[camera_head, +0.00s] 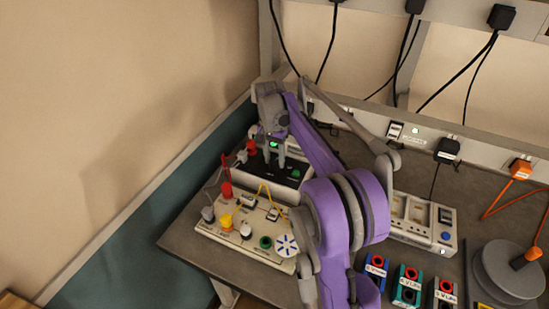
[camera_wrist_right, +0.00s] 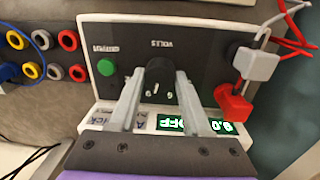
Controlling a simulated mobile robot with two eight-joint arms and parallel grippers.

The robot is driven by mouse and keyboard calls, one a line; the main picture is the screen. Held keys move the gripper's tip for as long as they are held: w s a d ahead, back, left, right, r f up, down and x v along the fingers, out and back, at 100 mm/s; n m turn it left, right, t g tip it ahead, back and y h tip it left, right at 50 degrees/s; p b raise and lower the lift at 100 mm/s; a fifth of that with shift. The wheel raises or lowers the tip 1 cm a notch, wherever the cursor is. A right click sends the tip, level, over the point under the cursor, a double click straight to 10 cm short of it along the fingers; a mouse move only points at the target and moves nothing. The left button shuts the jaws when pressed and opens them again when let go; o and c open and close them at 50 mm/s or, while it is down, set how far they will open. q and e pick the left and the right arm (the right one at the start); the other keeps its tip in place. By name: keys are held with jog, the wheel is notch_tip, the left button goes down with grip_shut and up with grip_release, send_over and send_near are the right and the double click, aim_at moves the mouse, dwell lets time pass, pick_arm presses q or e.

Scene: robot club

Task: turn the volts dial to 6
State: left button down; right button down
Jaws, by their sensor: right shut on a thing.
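The volts dial (camera_wrist_right: 160,84) is a round black knob with light marks on the black face of a power supply (camera_wrist_right: 210,60). My right gripper (camera_wrist_right: 160,76) has one finger on each side of the dial and is shut on it. A green lit display (camera_wrist_right: 172,123) shows behind the fingers, partly covered; I cannot read it surely. In the head view the power supply (camera_head: 290,184) stands at the bench's left back, and my right gripper (camera_head: 274,160) reaches down onto its face, hiding the dial. My left gripper is not in view.
A green output button (camera_wrist_right: 105,67) is beside the dial. Red (camera_wrist_right: 234,103) and white (camera_wrist_right: 257,64) plugs with leads are on the other side. A white board (camera_head: 238,237) with plugs and wires stands in front. A grey spool (camera_head: 505,272) stands at right.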

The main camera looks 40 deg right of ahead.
aim_at(273, 161)
jog(key=n, duration=0.7)
dwell(0.6)
jog(key=shift+c, duration=1.8)
grip_release()
jog(key=shift+r, duration=0.1)
notch_tip(273, 161, up, 11)
jog(key=shift+w+a+p, duration=0.15)
jog(key=shift+a+p, duration=0.15)
jog(key=shift+p, duration=0.05)
jog(key=shift+f, duration=0.25)
